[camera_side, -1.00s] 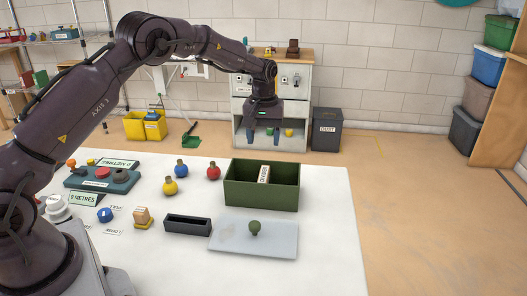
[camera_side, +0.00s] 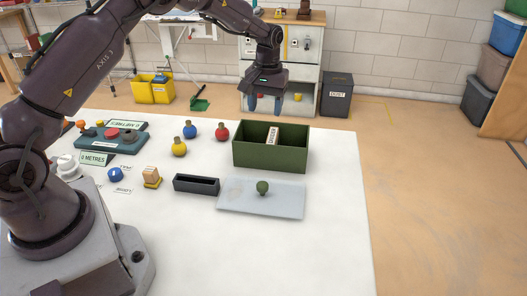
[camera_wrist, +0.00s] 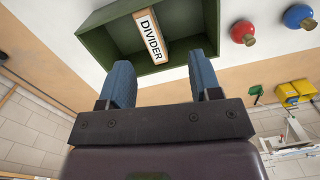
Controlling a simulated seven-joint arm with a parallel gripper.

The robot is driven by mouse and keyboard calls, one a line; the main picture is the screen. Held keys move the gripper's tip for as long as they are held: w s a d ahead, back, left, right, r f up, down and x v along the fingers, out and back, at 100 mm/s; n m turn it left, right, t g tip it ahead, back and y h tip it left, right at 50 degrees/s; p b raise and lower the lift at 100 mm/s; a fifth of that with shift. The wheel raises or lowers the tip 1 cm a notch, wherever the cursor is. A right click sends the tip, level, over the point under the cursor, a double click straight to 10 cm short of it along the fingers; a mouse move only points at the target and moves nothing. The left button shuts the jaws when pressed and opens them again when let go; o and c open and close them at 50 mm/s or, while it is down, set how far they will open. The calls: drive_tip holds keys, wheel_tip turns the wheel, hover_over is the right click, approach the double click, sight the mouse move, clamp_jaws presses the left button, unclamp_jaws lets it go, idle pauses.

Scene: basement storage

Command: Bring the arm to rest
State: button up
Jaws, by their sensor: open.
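My gripper (camera_side: 265,112) hangs in the air near the far side of the white table, in front of the cabinet in the side view. Its two blue fingers are apart with nothing between them. In the wrist view my gripper (camera_wrist: 160,62) shows the same open fingers. The green open box (camera_side: 253,155) stands on the table below and nearer the camera. A pale divider (camera_side: 272,135) stands in it, and its label reads "DIVIDER" in the wrist view (camera_wrist: 151,40). The box (camera_wrist: 97,43) shows beyond the fingertips, apart from them.
On the table are a grey lid (camera_side: 240,199) with a green knob, a black tray (camera_side: 196,190), and yellow (camera_side: 179,149), blue (camera_side: 190,131) and red (camera_side: 222,132) knobbed balls. A control box (camera_side: 90,140) is at left. The table's right part is clear.

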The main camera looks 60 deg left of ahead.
drive_tip(key=s+d+r+m+t, duration=0.2)
drive_tip(key=s+r, duration=0.4)
drive_tip(key=s, duration=0.4)
drive_tip(key=s+d+r+m+t, duration=0.2)
drive_tip(key=s+d+r, duration=0.3)
drive_tip(key=s, duration=0.5)
drive_tip(key=s+d+r+m+t, duration=0.2)
drive_tip(key=s+d+r+m, duration=0.1)
drive_tip(key=s+r, duration=0.5)
drive_tip(key=shift+s+d, duration=0.35)
drive_tip(key=shift+s, duration=0.6)
